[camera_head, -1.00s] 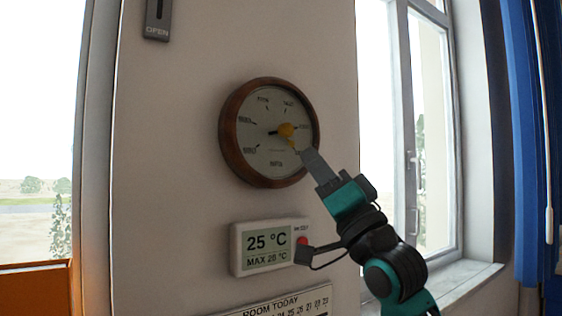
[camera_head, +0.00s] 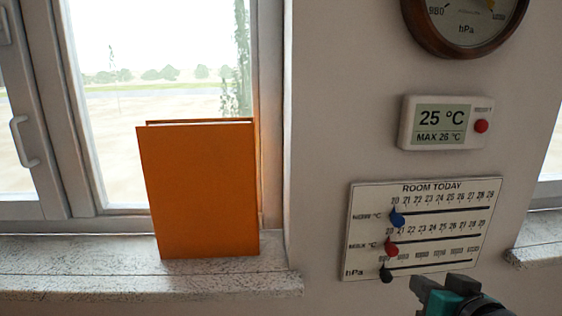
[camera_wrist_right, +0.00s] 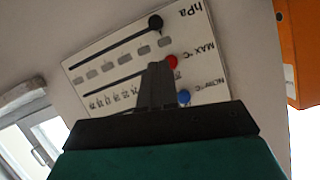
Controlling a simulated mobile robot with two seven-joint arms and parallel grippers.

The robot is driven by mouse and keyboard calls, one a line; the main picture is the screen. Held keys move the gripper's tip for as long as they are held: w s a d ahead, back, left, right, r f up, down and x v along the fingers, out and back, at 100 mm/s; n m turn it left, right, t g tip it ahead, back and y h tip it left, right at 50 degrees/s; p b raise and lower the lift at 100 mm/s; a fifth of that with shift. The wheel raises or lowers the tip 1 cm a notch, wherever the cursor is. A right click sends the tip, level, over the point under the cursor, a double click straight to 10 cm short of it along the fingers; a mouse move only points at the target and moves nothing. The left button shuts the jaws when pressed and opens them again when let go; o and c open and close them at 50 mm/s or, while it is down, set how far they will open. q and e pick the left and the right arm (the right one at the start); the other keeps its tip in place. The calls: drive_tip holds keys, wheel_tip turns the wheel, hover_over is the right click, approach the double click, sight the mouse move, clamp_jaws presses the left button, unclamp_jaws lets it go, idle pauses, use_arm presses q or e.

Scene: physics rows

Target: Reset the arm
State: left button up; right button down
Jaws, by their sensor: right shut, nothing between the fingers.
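My right gripper (camera_head: 420,288) shows at the bottom right of the head view, low by the lower edge of the room board (camera_head: 368,205). In the right wrist view its fingers (camera_wrist_right: 156,88) are shut together with nothing between them, and they overlap the board (camera_wrist_right: 90,68) in the picture. Whether they touch it I cannot tell. The board has a blue knob (camera_head: 397,217), a red knob (camera_head: 391,247) and a black knob (camera_head: 386,274), all near the left ends of their slots. My left gripper is not in view.
A display (camera_head: 437,118) reading 25 °C with a red button (camera_head: 481,126) is on the wall above the board. A round wooden-rimmed dial (camera_head: 420,35) is higher, cut off by the frame. An orange box-like object (camera_head: 200,190) stands on the left stone sill (camera_head: 100,280).

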drive_tip(key=s+a+f+n+g+h, duration=0.15)
drive_tip(key=s+f+g, duration=0.35)
drive_tip(key=s+f, duration=0.5)
drive_tip(key=s+a+f+n+g, duration=0.2)
drive_tip(key=s+f+g, duration=0.45)
drive_tip(key=s, duration=0.65)
drive_tip(key=w+a+f+t+y, duration=0.2)
drive_tip(key=w+f+t, duration=0.6)
drive_tip(key=f+t, duration=0.1)
drive_tip(key=shift+w+a+f+n, duration=0.25)
drive_tip(key=shift+f+n, duration=0.1)
drive_tip(key=shift+f, duration=0.15)
